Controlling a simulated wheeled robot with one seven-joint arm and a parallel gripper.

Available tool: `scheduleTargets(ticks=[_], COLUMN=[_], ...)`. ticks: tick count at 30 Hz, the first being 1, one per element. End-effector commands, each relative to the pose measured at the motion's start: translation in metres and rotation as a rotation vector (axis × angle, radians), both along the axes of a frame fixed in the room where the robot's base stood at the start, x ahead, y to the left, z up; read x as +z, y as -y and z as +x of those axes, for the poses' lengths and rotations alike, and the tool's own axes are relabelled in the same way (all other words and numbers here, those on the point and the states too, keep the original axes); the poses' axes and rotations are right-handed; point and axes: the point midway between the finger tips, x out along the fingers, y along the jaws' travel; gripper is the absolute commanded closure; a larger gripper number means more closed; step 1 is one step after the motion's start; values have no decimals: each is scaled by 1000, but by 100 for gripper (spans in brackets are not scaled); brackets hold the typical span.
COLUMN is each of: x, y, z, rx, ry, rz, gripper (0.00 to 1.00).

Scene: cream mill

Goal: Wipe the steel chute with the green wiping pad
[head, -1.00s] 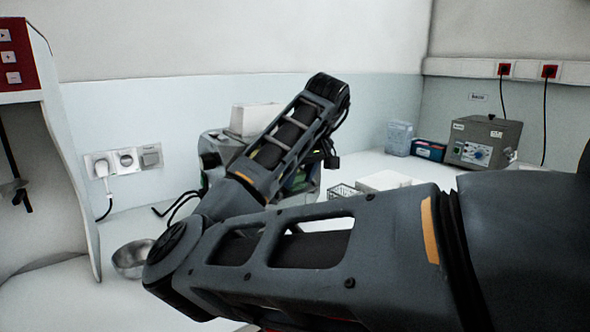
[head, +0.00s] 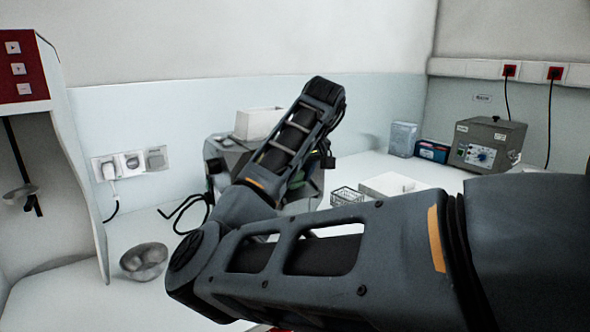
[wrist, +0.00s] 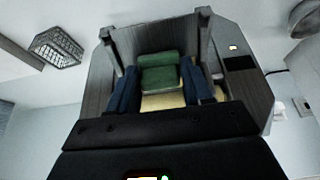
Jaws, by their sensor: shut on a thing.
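The green wiping pad (wrist: 160,74) is in the wrist view, between the two blue fingers of my gripper (wrist: 160,88), which is shut on it. A pale yellow surface (wrist: 165,101) shows just below and behind the pad. Grey steel walls (wrist: 110,80) that look like the steel chute rise around the pad and fingers. I cannot tell whether the pad touches the steel. In the head view the grey machine (head: 215,150) stands on the bench, largely covered by my arm. My gripper and the pad are not clear there.
A metal bowl (head: 143,262) stands on the bench at left. A wire basket (head: 346,196) and white tray (head: 385,182) stand right of the machine. A grey control box (head: 488,145) is at back right. A white stand with red panel (head: 18,75) borders the left.

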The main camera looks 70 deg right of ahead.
Motion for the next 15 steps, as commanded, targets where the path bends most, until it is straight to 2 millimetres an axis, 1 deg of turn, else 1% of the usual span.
scheduleTargets(ticks=[3,9,12,15], x=[-6,-11,-12,-8], y=[-5,-12,-12,-10], z=[-9,-18,-19,-15], rx=[0,1,1,2], ry=[-1,-1,-1,-1], rz=[0,0,1,1], gripper=[74,74,74,74])
